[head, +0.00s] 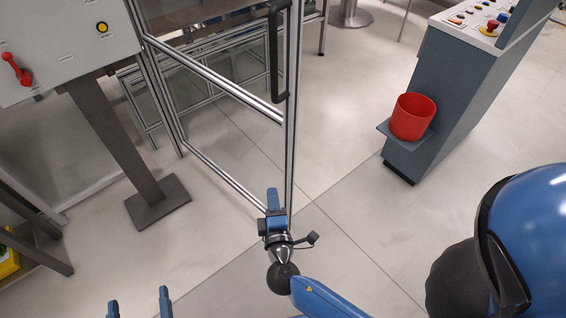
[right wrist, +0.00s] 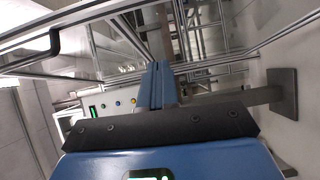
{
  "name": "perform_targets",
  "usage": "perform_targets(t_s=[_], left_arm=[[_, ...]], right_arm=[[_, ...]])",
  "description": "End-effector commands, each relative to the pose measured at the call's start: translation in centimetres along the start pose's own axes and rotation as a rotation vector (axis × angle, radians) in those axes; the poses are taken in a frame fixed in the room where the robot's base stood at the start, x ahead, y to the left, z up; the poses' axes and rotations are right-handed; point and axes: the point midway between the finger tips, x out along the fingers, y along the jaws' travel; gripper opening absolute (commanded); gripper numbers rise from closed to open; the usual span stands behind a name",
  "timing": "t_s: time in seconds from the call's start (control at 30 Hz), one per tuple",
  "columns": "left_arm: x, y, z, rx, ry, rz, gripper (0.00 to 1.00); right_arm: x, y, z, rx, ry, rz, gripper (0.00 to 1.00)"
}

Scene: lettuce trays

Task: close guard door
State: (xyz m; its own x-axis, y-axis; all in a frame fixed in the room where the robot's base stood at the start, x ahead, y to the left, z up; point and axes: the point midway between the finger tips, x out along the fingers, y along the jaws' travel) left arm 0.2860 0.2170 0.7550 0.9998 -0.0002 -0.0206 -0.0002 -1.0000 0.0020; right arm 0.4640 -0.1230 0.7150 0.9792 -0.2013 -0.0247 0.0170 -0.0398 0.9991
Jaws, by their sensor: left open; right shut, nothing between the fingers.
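The guard door (head: 287,130) is an aluminium-framed clear panel in the middle of the head view. It stands swung out from the frame post at its left, so it is open. Its black handle (head: 277,55) is near the top of its free edge. My right gripper (head: 272,192) is shut and empty, low by the door's lower free corner; I cannot tell whether it touches the door. The right wrist view shows the shut blue fingers (right wrist: 157,85) with door bars and the black handle (right wrist: 45,45) beyond. My left gripper (head: 138,305) is open at the bottom edge.
A grey control box (head: 60,45) with a red lever and yellow button stands at left on a post with a floor plate (head: 158,202). A grey console (head: 455,85) with a red bin (head: 412,116) on its shelf stands at right. Floor between door and console is clear.

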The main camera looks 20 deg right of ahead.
Motion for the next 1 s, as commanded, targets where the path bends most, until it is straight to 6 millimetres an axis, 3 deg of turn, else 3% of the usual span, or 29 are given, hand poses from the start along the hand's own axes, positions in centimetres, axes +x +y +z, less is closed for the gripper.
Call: perform_targets(t_s=[0.1,0.37,0.8,1.0], left_arm=[[0.0,0.0,0.0,0.0,-0.001,0.0,1.0],[0.0,0.0,-0.1,0.0,-0.001,0.0,1.0],[0.0,0.0,-0.4,0.0,-0.001,0.0,1.0],[0.0,0.0,-0.7,0.0,-0.001,0.0,1.0]], right_arm=[[0.0,0.6,1.3,-0.036,-0.064,0.028,0.0],[1.8,0.6,1.9,-0.037,-0.086,0.027,0.0],[9.7,0.9,2.6,-0.036,-0.085,0.027,0.0],[11.4,1.0,4.3,-0.037,-0.084,0.026,0.0]])
